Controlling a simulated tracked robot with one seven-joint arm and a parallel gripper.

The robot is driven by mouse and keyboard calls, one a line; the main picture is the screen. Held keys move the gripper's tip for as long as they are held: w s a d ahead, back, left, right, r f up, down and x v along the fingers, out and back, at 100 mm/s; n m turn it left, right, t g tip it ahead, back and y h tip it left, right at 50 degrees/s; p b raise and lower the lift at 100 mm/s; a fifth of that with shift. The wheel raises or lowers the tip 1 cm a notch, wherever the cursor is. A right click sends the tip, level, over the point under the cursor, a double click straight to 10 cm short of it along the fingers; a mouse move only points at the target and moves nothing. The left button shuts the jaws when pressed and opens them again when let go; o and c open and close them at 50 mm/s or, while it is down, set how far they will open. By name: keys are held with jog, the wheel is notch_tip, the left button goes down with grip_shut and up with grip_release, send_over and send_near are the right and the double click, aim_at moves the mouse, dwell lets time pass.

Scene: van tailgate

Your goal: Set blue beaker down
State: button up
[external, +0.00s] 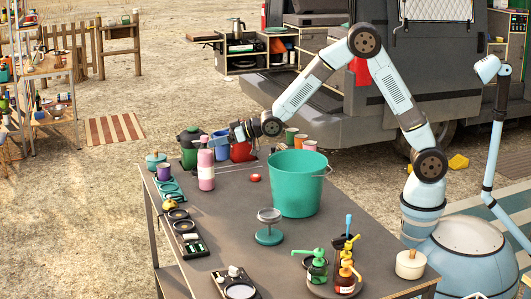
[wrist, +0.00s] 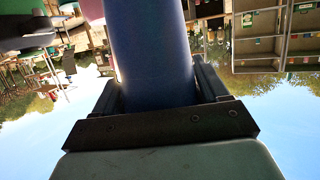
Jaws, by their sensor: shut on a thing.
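The blue beaker (wrist: 150,55) fills the middle of the wrist view as a dark blue cylinder between the two dark jaws of my gripper (wrist: 158,88). The jaws are shut on its sides. In the external view my gripper (external: 234,132) is at the far end of the grey table, with the blue beaker (external: 219,144) just left of it. The beaker's base is hard to make out among its neighbours, so I cannot tell whether it touches the table.
A green canister (external: 189,150), a red container (external: 241,152) and a pink bottle (external: 206,168) crowd close around the beaker. A large teal bucket (external: 298,185) stands to the right. The table's (external: 225,225) middle left is fairly clear.

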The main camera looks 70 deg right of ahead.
jog(key=shift+w+a+r+m+h, duration=1.05)
jog(key=shift+a+r+m+h, duration=0.65)
jog(key=shift+a+m+h, duration=1.6)
jog(key=s+a+f+m+h, duration=0.3)
jog(key=s+a+h, duration=0.1)
jog(key=a+h, duration=0.15)
jog(key=s+a+f+m+g+h, duration=0.35)
jog(key=s+a+f, duration=0.25)
jog(key=s, duration=0.4)
jog(key=f, duration=0.9)
jog(key=shift+w+d+f, duration=0.15)
jog(key=shift+w, duration=0.15)
jog(key=shift+f, duration=0.15)
jog(key=o, duration=1)
jog(key=shift+o, duration=0.2)
